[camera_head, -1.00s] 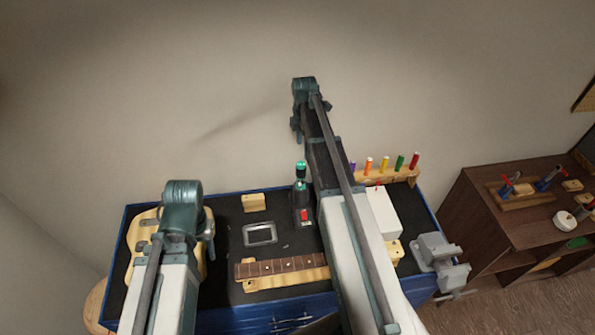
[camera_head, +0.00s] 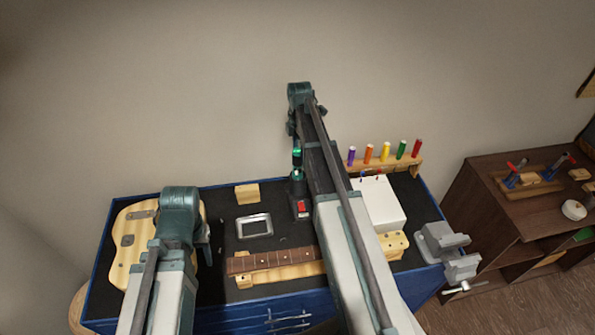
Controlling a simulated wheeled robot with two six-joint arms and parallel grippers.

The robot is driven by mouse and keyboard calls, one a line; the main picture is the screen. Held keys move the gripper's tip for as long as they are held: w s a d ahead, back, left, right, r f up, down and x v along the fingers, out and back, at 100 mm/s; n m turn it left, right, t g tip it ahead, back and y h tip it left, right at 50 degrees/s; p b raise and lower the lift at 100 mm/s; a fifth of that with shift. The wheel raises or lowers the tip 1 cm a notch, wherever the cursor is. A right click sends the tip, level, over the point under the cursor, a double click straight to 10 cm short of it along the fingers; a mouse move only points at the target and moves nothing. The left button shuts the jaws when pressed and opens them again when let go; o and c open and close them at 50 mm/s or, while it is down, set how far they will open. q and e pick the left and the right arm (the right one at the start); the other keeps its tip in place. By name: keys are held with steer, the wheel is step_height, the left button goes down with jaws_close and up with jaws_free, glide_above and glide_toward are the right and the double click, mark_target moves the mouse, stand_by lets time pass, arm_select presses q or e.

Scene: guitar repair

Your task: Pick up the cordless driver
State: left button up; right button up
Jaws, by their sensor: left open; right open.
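The cordless driver (camera_head: 300,207) stands upright at the back middle of the dark bench top. It has a dark body, a green upper part and a red patch low down. My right arm reaches past its right side and covers part of that side. My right gripper (camera_head: 294,127) is mostly hidden at the arm's far end, above and behind the driver, apart from it as far as I can see. My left gripper (camera_head: 206,246) hangs over the bench's left part, beside the guitar body, mostly hidden behind its own arm. Neither gripper visibly holds anything.
A pale guitar body (camera_head: 128,243) lies at left. A wood block (camera_head: 247,196), a grey-framed tray (camera_head: 254,226) and a guitar neck (camera_head: 275,262) lie mid-bench. At right are a white box (camera_head: 381,205), a rack with coloured handles (camera_head: 413,167) and a grey vise (camera_head: 446,250). A brown shelf (camera_head: 515,220) stands beyond.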

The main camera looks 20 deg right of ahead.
mark_target(298, 160)
steer(key=f+b, duration=0.5)
steer(key=shift+a+f, duration=0.15)
steer(key=shift+a, duration=0.05)
steer(key=shift+c, duration=0.4)
jaws_close()
